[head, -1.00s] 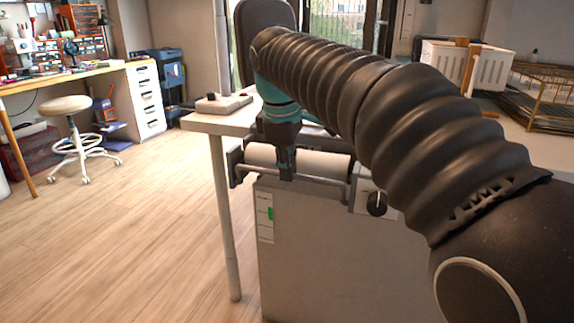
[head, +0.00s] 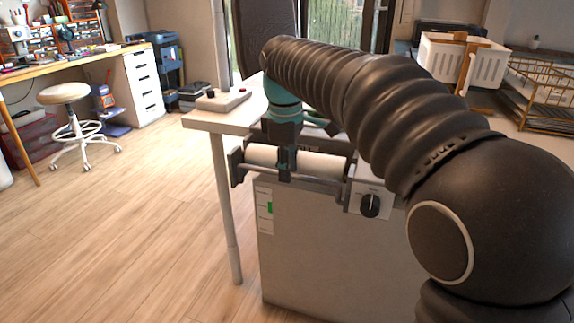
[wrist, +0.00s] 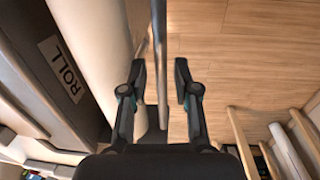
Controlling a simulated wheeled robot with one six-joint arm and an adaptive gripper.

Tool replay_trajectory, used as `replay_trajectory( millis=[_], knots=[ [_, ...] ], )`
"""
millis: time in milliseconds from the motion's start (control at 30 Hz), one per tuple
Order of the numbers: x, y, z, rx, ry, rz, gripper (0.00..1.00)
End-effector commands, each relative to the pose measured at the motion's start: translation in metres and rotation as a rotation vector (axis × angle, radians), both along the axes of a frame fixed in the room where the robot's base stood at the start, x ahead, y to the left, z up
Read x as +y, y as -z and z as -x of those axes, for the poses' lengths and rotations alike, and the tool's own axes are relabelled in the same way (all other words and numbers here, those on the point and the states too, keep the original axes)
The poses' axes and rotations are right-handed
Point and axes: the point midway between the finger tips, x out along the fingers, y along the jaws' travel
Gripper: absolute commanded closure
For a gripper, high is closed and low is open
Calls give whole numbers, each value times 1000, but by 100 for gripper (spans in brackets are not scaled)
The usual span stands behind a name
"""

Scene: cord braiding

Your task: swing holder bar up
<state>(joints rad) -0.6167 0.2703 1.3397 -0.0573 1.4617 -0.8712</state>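The holder bar (head: 320,184) is a thin grey metal rod across the front of a white roll (head: 320,165), on the front of a pale cabinet-like unit (head: 330,245). It sits low, close to the roll. My gripper (head: 287,165) reaches down from above at the bar's left half. In the wrist view the bar (wrist: 159,40) runs between the two separated fingertips of my gripper (wrist: 160,78), with a gap on each side. The white roll also shows there (wrist: 98,45), left of the bar. My gripper is open and holds nothing.
A dark knob (head: 370,205) sits on a white plate right of the bar. A table leg (head: 226,210) stands at the unit's left. A small control box (head: 223,100) lies on the tabletop. The wooden floor to the left is open, with a stool (head: 63,94) beyond.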

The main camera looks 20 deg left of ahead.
Motion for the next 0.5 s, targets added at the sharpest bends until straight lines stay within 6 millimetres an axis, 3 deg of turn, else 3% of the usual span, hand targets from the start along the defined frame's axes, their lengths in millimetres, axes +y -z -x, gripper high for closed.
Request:
replay_trajectory(
  millis=[333, 500],
  knots=[
    [0, -2, 0, 0, 0, 0, 62],
    [1, -21, 1, -3, 0, -2, 62]
  ],
)
